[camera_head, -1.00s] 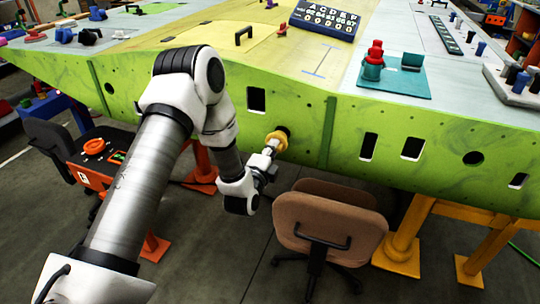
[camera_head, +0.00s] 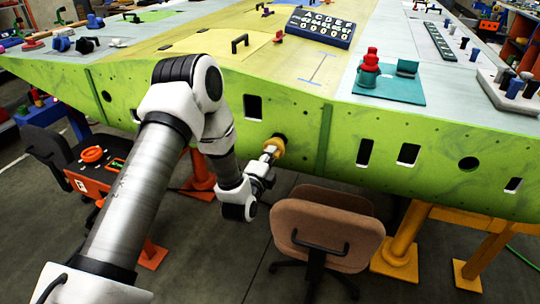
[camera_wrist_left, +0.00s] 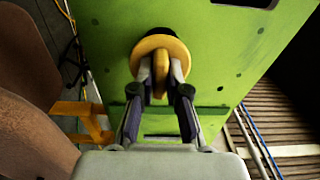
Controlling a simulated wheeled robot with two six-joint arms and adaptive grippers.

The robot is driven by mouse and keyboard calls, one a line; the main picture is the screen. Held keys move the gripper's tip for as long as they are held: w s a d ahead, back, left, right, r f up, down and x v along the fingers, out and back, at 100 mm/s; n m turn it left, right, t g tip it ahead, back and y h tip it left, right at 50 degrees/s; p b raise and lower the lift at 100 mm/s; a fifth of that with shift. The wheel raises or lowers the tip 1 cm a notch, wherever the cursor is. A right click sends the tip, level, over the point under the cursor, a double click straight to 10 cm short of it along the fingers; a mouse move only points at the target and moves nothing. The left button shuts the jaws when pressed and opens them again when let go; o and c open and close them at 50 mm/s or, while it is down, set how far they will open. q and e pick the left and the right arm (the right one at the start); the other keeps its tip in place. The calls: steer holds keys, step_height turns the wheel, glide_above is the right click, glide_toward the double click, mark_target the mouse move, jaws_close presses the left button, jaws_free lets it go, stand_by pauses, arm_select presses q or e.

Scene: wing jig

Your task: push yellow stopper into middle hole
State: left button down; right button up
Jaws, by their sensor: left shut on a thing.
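The yellow stopper (camera_head: 276,147) is at the round middle hole (camera_head: 280,138) in the green front panel (camera_head: 220,105) of the wing jig. My left gripper (camera_head: 270,155) is shut on the stopper's handle from the front. In the left wrist view the stopper (camera_wrist_left: 178,46) shows its round yellow flange and central grip between the fingertips of my left gripper (camera_wrist_left: 161,75). A dark part of the hole (camera_wrist_left: 160,34) shows above the flange, so the stopper looks a little low of the hole. I cannot tell whether any of it is inside. My right gripper is not in view.
A brown chair (camera_head: 328,228) stands just below and right of my left gripper. Orange supports (camera_head: 200,180) and yellow supports (camera_head: 400,245) hold up the jig. A dark chair (camera_head: 55,150) and an orange tray (camera_head: 95,165) are at the left.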

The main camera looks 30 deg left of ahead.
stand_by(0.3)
arm_select(q)
steer(key=shift+w+a, duration=0.1)
steer(key=shift+w, duration=0.1)
steer(key=shift+x, duration=2)
steer(key=c, duration=1.1)
jaws_free()
